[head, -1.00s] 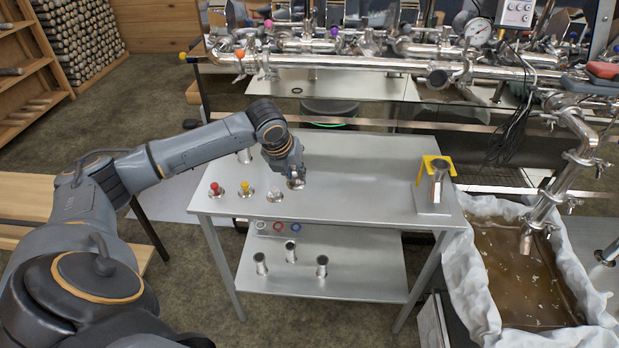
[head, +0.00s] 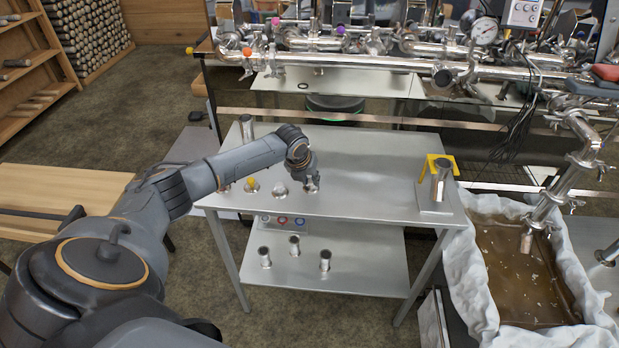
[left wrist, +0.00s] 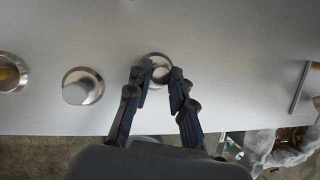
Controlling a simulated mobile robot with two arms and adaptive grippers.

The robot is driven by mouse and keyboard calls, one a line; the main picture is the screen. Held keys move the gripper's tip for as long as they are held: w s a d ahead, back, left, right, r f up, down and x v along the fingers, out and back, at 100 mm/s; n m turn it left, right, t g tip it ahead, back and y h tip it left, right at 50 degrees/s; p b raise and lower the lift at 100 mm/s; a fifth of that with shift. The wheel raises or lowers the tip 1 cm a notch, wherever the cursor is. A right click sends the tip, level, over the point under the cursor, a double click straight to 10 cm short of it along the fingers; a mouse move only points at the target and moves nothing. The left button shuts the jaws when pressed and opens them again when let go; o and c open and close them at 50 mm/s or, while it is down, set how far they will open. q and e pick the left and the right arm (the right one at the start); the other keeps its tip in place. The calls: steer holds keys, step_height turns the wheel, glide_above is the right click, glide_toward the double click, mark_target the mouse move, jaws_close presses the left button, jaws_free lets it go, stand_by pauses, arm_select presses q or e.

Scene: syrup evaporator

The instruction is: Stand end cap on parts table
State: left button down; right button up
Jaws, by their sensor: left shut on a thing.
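My left gripper (head: 311,182) is shut on the round metal end cap (head: 312,190), low at the parts table (head: 360,185). In the left wrist view, the two dark fingers (left wrist: 160,76) hold the shiny end cap (left wrist: 156,62) from both sides. The cap appears at or just above the tabletop; I cannot tell whether it touches. Part of the cap is hidden by the fingers. My right gripper is not in view.
A white-knobbed cap (head: 280,190) and a yellow-knobbed cap (head: 251,185) stand left of the gripper. A metal tube (head: 246,128) stands at the back left. A yellow bracket with a pipe (head: 439,180) is at the right. The table's middle is clear.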

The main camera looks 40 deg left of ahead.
arm_select(q)
steer(key=shift+f, duration=0.1)
steer(key=c, duration=1.4)
jaws_free()
steer(key=shift+o, duration=1.2)
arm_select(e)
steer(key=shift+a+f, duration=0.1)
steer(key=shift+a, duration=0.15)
